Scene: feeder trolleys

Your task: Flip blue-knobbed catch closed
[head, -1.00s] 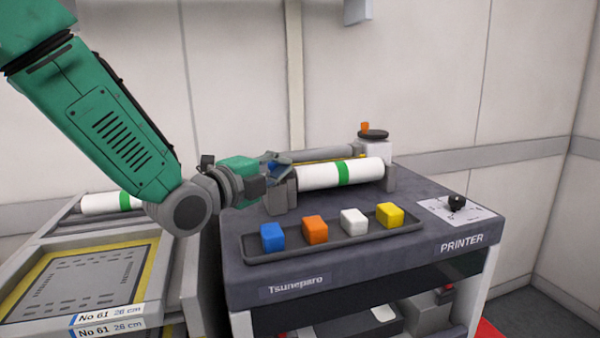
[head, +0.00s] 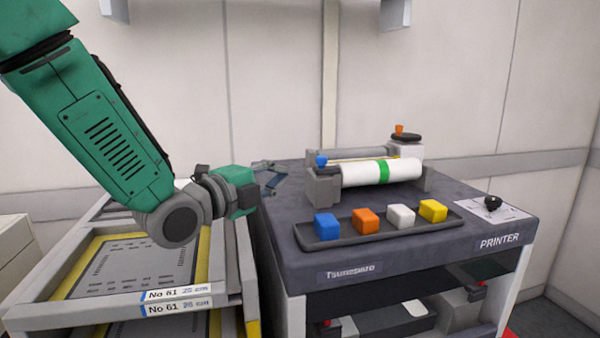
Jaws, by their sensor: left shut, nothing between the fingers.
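The blue knob (head: 321,160) of the catch sits on top of the grey bracket (head: 324,187) at the left end of the white roll (head: 368,174) with a green band. The catch arm under the knob is too small to make out clearly. My left gripper (head: 274,178) is to the left of the bracket, over the printer's left edge, apart from the knob. Its fingers are shut and hold nothing. My right gripper is not in view.
A dark tray (head: 380,233) with blue, orange, white and yellow blocks lies in front of the roll on the printer top (head: 462,205). An orange knob (head: 399,129) stands at the roll's right end. A trolley with yellow-edged frames (head: 110,300) stands at the left.

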